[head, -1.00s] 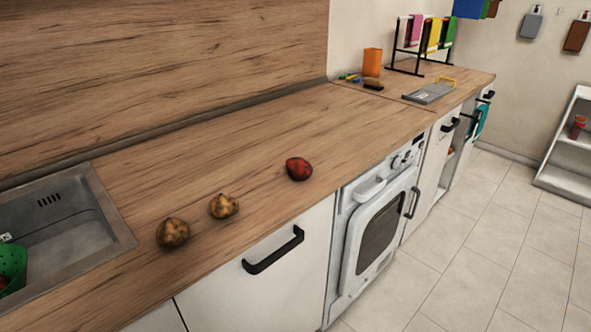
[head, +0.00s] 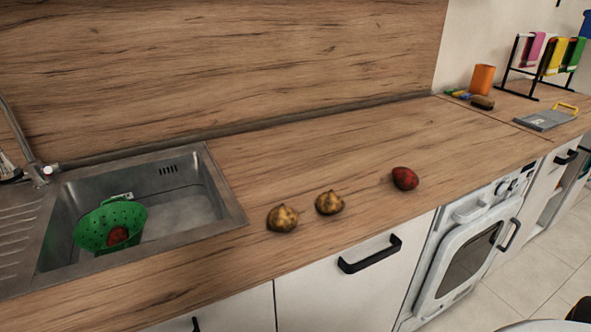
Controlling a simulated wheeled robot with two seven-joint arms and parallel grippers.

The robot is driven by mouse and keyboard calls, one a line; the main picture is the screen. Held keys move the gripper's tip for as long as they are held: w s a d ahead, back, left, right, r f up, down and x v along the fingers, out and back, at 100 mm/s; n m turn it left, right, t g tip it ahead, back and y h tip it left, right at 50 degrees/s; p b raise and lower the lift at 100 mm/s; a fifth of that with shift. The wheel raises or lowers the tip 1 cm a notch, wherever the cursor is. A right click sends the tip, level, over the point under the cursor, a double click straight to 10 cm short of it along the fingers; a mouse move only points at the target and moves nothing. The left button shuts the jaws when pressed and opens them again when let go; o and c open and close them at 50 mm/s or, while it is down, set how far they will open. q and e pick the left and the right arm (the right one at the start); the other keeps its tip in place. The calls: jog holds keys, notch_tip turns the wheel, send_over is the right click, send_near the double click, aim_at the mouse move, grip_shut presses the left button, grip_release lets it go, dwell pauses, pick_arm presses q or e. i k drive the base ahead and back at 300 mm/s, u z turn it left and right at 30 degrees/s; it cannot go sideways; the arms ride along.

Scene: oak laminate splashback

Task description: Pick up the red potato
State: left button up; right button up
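A red potato (head: 405,178) lies on the wooden counter (head: 350,140), right of two yellow-brown potatoes, near the counter's front edge. The nearer yellow-brown potato (head: 283,218) and the other one (head: 329,202) lie to its left, apart from it. A green colander (head: 96,228) sits in the sink at the left and holds a reddish item (head: 117,236) that looks like another potato. Neither gripper can be made out in the head view.
The metal sink (head: 228,203) is at the left with a faucet (head: 22,140). A black drawer handle (head: 370,255) juts out below the counter. The counter behind the potatoes is clear.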

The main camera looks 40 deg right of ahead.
aim_at(408, 180)
jog(key=u, duration=1.15)
jog(key=k, duration=0.7)
jog(key=z, duration=1.45)
